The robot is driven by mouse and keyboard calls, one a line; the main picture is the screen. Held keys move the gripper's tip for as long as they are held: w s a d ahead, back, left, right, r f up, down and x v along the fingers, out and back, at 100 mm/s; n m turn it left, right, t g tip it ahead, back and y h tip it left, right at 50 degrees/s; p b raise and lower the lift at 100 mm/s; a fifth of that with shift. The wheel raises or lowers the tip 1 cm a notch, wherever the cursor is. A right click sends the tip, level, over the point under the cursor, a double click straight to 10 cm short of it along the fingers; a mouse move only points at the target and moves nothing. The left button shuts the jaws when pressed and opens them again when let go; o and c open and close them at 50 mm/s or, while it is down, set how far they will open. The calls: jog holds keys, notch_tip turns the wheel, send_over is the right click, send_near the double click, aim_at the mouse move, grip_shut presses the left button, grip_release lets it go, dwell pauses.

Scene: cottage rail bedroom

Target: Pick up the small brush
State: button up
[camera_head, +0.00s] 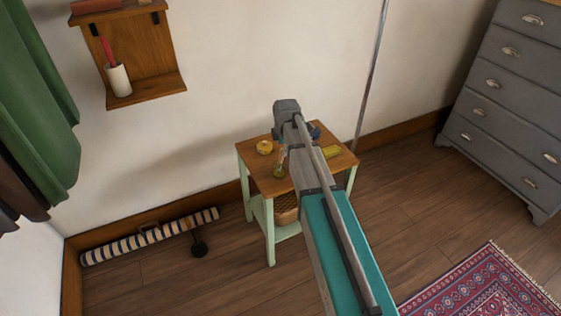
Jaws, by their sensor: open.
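A small side table (247,160) with a wooden top and pale green legs stands against the wall. On it are a round yellow object (264,147), a small greenish glass jar (279,170) with something thin standing up out of it, and a flat yellow-green object (331,152) at the right. I cannot tell for sure which of these, if any, is the small brush. My arm reaches up across the table and covers its middle. My gripper's fingers are hidden behind the arm.
A basket (286,208) sits on the table's lower shelf. A wall shelf (150,88) holds a white cup (118,79) with a red item in it. A striped roll (150,237) lies along the left wall. A grey dresser (510,90) and a patterned rug (485,285) are at right.

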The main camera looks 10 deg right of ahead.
aim_at(282, 161)
jog(key=shift+s+b+x, duration=0.2)
jog(key=shift+b+x, duration=0.65)
jog(key=shift+s+b+x, duration=0.15)
jog(key=shift+b+x, duration=0.65)
jog(key=shift+x, duration=0.05)
jog(key=shift+b+x, duration=0.85)
jog(key=shift+x, duration=0.1)
jog(key=shift+w, duration=0.1)
jog(key=shift+c, duration=0.3)
grip_shut()
